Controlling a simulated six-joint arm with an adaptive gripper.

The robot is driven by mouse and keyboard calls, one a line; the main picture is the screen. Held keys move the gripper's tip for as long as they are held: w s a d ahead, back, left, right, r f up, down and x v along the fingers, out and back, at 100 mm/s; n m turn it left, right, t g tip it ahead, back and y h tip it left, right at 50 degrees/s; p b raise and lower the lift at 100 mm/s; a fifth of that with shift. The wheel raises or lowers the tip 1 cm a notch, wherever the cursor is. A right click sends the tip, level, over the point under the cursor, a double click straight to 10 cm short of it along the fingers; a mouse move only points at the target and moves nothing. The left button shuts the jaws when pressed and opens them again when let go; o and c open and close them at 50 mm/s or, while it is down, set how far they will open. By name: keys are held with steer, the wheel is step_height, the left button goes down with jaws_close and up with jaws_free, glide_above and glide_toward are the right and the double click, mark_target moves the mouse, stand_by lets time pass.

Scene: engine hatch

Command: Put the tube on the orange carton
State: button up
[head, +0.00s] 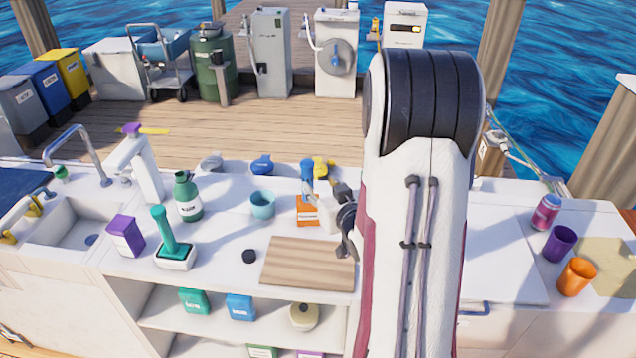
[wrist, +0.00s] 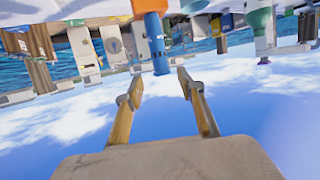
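The blue tube (head: 307,174) stands upright on the orange carton (head: 307,217) at the middle of the counter. In the wrist view, which is upside down, the tube (wrist: 156,45) extends from the orange carton (wrist: 144,8). My gripper (wrist: 157,82) is open and empty, its two fingers spread apart. The tube shows just beyond the gap between the fingertips, with no visible contact. In the head view my gripper is right of the carton, partly hidden by my arm.
A wooden board (head: 308,265) lies in front of the carton. A teal cup (head: 262,205) stands left of it, and a yellow object (head: 323,168) is behind. A green bottle (head: 187,196) and purple box (head: 125,236) stand farther left. My arm hides the counter to the right.

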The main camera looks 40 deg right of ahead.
steer(key=shift+s+a+r, duration=0.1)
steer(key=shift+s, duration=0.2)
stand_by(0.4)
steer(key=s+a+r+n+g+y, duration=0.1)
steer(key=s+a+r+g, duration=0.2)
steer(key=a, duration=0.4)
steer(key=s+a+r+n+g, duration=0.1)
steer(key=s+a+r, duration=0.1)
steer(key=a+r, duration=0.4)
steer(key=s+a+r+g+y, duration=0.1)
steer(key=s+a+g, duration=0.1)
steer(key=s+a, duration=0.5)
steer(key=s+a+r+n+g+y, duration=0.1)
steer(key=s+a+g+y, duration=0.1)
steer(key=s+a, duration=0.6)
steer(key=s, duration=0.5)
steer(key=shift+a+n+y, duration=0.25)
steer(key=shift+n+y, duration=0.05)
